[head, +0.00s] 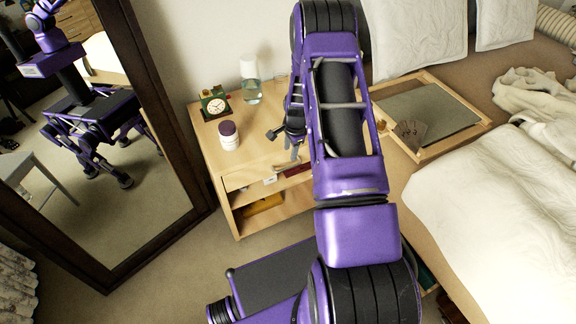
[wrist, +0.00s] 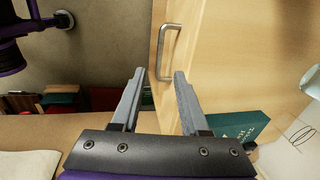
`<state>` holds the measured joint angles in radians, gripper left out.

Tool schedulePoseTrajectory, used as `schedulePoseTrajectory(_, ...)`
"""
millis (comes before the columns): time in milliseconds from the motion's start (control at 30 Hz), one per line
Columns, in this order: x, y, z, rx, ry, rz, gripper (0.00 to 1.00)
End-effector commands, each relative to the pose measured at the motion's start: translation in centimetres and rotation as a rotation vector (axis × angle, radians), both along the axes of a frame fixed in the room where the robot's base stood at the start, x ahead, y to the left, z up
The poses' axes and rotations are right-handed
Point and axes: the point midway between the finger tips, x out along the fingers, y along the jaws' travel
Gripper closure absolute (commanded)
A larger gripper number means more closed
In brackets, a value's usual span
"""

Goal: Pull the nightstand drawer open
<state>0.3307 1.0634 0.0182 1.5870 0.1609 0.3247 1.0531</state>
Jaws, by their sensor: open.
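The light wooden nightstand (head: 205,140) stands between the mirror and the bed in the head view, partly behind my arm. Its drawer front (head: 240,178) is below the top, and I cannot tell there whether it is ajar. In the wrist view the drawer front (wrist: 190,45) is a pale wooden panel with a silver bar handle (wrist: 176,50). My gripper (wrist: 160,74) is open, its two grey fingers pointing at the panel. The handle's lower end lies between the fingertips in the picture; contact is not visible. In the head view my gripper (head: 294,140) is partly hidden by my arm.
The mirror (head: 185,190) stands left; the bed (head: 490,225) with a tray (head: 470,128) is right.

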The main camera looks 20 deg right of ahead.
Motion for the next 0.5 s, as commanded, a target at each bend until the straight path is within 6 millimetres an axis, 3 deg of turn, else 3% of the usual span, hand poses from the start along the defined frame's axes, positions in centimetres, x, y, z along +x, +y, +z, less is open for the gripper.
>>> schedulePoseTrajectory(33,0.2,0.0,-1.5,0.001,0.002,0.0,0.55)
schedulePoseTrajectory(200,0.8,0.1,-5.1,0.0,0.001,-0.001,0.55)
schedulePoseTrajectory(500,1.7,0.1,-9.1,-0.001,0.0,0.0,0.55)
